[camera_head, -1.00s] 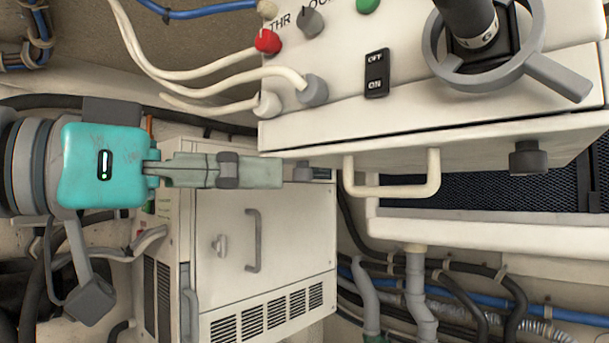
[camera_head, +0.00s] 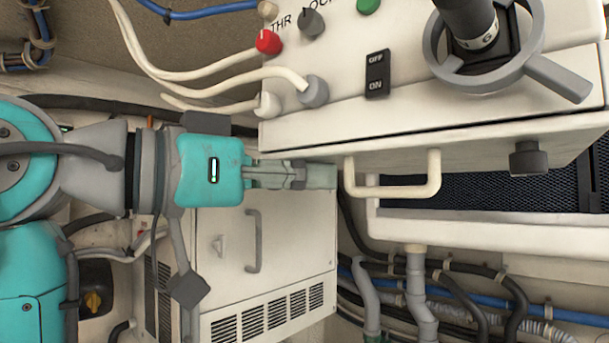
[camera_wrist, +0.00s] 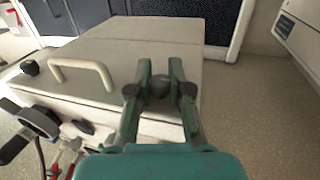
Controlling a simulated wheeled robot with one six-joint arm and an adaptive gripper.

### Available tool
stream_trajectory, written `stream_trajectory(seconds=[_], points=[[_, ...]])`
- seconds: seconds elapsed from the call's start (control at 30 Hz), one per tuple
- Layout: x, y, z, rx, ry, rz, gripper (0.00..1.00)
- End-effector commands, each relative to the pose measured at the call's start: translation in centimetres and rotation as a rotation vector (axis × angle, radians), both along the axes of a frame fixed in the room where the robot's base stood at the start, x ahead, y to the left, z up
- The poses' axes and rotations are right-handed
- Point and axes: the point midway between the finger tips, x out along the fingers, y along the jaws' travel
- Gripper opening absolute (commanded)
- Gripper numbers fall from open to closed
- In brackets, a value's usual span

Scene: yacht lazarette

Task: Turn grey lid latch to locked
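A grey round latch knob (camera_wrist: 158,87) sits near the edge of the white lid panel (camera_wrist: 105,65), beside a cream bar handle (camera_wrist: 85,75). My gripper (camera_wrist: 160,66) is open, with one finger on each side of the knob in the wrist view. I cannot tell whether the fingers touch it. In the head view my gripper (camera_head: 325,175) reaches in from the left, just below the white console, and its fingers hide this knob. The handle (camera_head: 435,175) is to the right of the fingertips. The latch's turned position cannot be read.
Another dark knob (camera_head: 528,158) sits on the right of the panel. The console above carries a red knob (camera_head: 268,42), an off/on switch (camera_head: 376,73) and a grey lever ring (camera_head: 480,45). A white cabinet (camera_head: 290,250) stands below my gripper; pipes and hoses run lower right.

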Motion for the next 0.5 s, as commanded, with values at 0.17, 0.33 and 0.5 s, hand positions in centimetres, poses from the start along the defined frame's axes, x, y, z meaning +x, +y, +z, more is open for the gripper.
stream_trajectory(seconds=[0.17,0.33,0.5], points=[[0.01,0.01,0.0,0.0,0.0,0.001,0.0],[-0.03,0.0,-0.01,0.0,0.0,0.019,0.0],[-0.05,0.0,-0.02,0.001,-0.002,0.085,0.0]])
